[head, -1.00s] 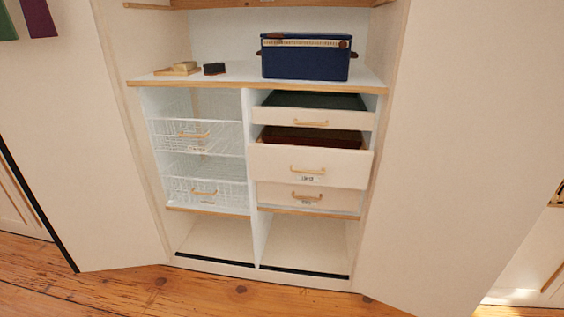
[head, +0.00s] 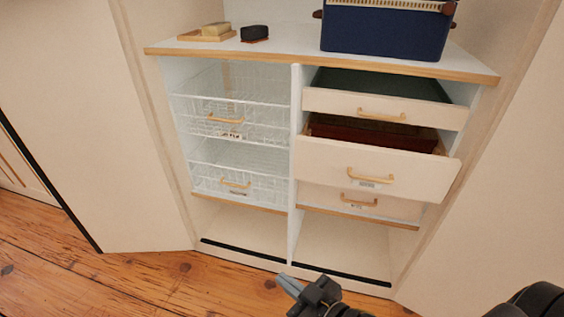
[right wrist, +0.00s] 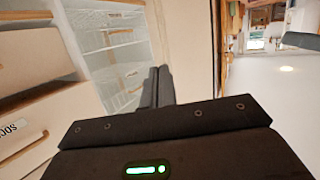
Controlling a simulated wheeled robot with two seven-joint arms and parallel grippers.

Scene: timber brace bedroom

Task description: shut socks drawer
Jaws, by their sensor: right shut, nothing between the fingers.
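The right column of the wardrobe has a stack of white drawers with wooden handles. The tall middle drawer (head: 375,168) stands out farthest, with dark red contents showing. Its label is too small to read in the head view. In the right wrist view, which is upside down, a drawer front (right wrist: 45,95) at the left carries a label reading SOCKS; it appears to be this middle one. My right gripper (head: 287,284) is shut and empty, low in front of the wardrobe and apart from the drawers. Its fingers (right wrist: 157,87) also show in the right wrist view. My left gripper is out of view.
The top drawer (head: 385,108) is also partly out. The bottom drawer (head: 330,196) sits farther in, below the middle one. Wire baskets (head: 235,118) fill the left column. A blue box (head: 385,32) stands on the shelf. Open wardrobe doors flank both sides.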

